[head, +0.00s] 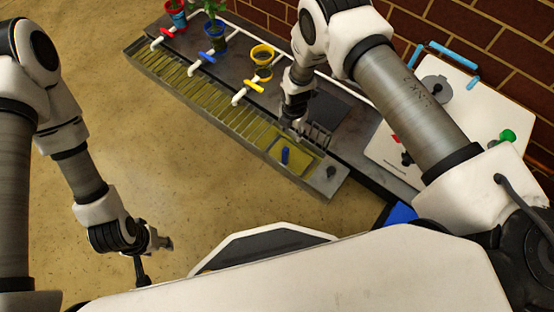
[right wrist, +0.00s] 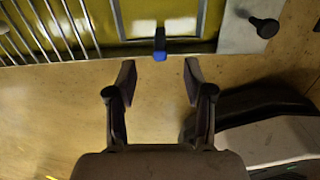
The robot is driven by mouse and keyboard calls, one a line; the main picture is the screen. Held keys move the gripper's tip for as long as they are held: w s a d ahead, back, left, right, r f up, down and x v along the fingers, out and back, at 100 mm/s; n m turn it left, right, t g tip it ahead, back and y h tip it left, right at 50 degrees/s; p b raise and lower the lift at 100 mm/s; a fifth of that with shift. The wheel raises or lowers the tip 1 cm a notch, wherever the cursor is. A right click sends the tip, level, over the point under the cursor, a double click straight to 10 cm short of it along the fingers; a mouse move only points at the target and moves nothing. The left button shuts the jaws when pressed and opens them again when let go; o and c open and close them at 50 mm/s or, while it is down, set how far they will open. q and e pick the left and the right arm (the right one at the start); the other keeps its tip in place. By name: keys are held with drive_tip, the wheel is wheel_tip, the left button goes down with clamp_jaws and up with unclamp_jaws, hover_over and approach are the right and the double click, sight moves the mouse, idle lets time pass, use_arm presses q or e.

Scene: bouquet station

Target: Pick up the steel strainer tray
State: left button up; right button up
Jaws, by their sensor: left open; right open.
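The steel strainer tray (head: 304,173) is a shallow rectangular tray with a pale metal rim and a yellowish inside. It sits at the near right end of the slatted trough, with an upright blue-and-black handle (head: 285,156). In the right wrist view, the tray's rim (right wrist: 118,20) is at the top, and the handle (right wrist: 160,46) lies just beyond the fingertips, centred between them. My right gripper (right wrist: 160,78) is open and empty; in the head view it is beside the tray. My left gripper (head: 155,256) is open and empty over bare floor, at lower left.
The slatted trough (head: 190,95) runs up to the left beside a dark counter with red, blue and yellow taps and several pots. A black knob (right wrist: 264,27) stands right of the tray. A white board (head: 475,110) lies at right. The left floor is clear.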

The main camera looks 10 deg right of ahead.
sight(287, 153)
drive_tip(key=f+b, duration=0.3)
drive_tip(key=f, duration=0.2)
drive_tip(key=a+f+b, duration=0.1)
drive_tip(key=f+b, duration=0.1)
drive_tip(key=f, duration=0.3)
drive_tip(key=f+b, duration=0.3)
drive_tip(key=f, duration=0.2)
drive_tip(key=shift+s+a+b, duration=0.2)
drive_tip(key=shift+s+b, duration=0.15)
drive_tip(key=shift+s, duration=0.05)
drive_tip(key=shift+r, duration=0.25)
drive_tip(key=shift+c, duration=0.3)
use_arm(q)
wheel_tip(287, 153, down, 12)
use_arm(e)
clamp_jaws()
